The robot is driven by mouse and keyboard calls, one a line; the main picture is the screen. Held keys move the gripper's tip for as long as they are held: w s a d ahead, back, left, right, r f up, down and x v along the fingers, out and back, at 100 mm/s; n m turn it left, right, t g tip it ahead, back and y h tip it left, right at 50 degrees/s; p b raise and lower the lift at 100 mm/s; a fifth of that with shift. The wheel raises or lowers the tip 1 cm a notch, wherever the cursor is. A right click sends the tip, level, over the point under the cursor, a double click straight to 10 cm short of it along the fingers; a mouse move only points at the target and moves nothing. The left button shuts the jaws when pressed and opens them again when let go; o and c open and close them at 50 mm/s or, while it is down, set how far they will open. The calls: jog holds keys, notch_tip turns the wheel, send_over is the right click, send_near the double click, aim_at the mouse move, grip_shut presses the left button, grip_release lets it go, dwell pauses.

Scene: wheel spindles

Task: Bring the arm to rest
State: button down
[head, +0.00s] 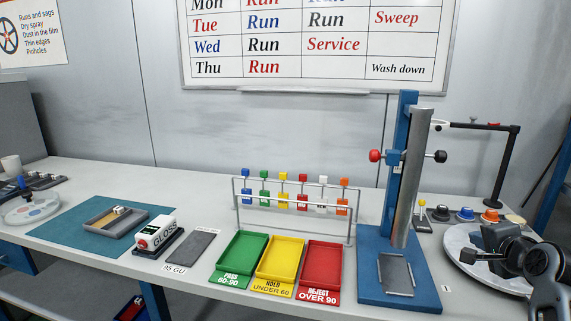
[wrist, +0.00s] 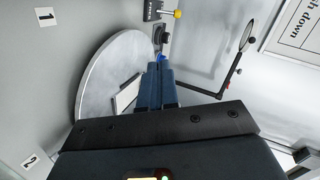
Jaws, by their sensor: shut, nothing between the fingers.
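My gripper (head: 466,254) is at the right of the head view, over the round grey plate (head: 455,240) on the bench. In the wrist view my gripper (wrist: 158,66) has its two blue fingers together, with nothing held between them. The round plate (wrist: 95,85) lies beyond and to the left of the fingers there. A light flat piece (wrist: 126,95) shows on the plate beside the fingers, partly hidden by them.
A blue stand (head: 405,180) with a slanted metal tube rises left of my gripper. A black post with an arm (head: 510,160) stands behind the plate, near several knobs (head: 465,214). Green (head: 218,283), yellow (head: 262,286) and red (head: 300,291) trays lie at front centre.

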jog(key=s+a+f+n, duration=0.1)
jog(key=s+f, duration=0.2)
jog(key=s+a+f+n, duration=0.1)
jog(key=s+a+f, duration=0.1)
jog(key=s+f, duration=0.1)
jog(key=s+a+f+n, duration=0.1)
jog(key=s+a+f, duration=0.1)
jog(key=s+f, duration=0.2)
jog(key=shift+s+n, duration=0.25)
jog(key=shift+n, duration=0.05)
jog(key=s+a+f+n, duration=0.2)
jog(key=s+a+n, duration=0.15)
jog(key=s, duration=0.35)
jog(key=s+a+f+n, duration=0.2)
jog(key=s+a+f, duration=0.15)
jog(key=s, duration=0.45)
jog(key=s+a+r+n+y, duration=0.1)
jog(key=s+a+r+n, duration=0.1)
jog(key=s, duration=0.6)
jog(key=s+a+r+n+t+y, duration=0.1)
jog(key=s+a+r+n, duration=0.2)
jog(key=s, duration=0.6)
jog(key=s+a+r+n, duration=0.3)
jog(key=s+a+r, duration=0.3)
jog(key=s+a, duration=0.1)
jog(key=shift+s+r+t+y, duration=0.2)
jog(key=shift+s+t+y, duration=0.15)
jog(key=shift+s, duration=0.55)
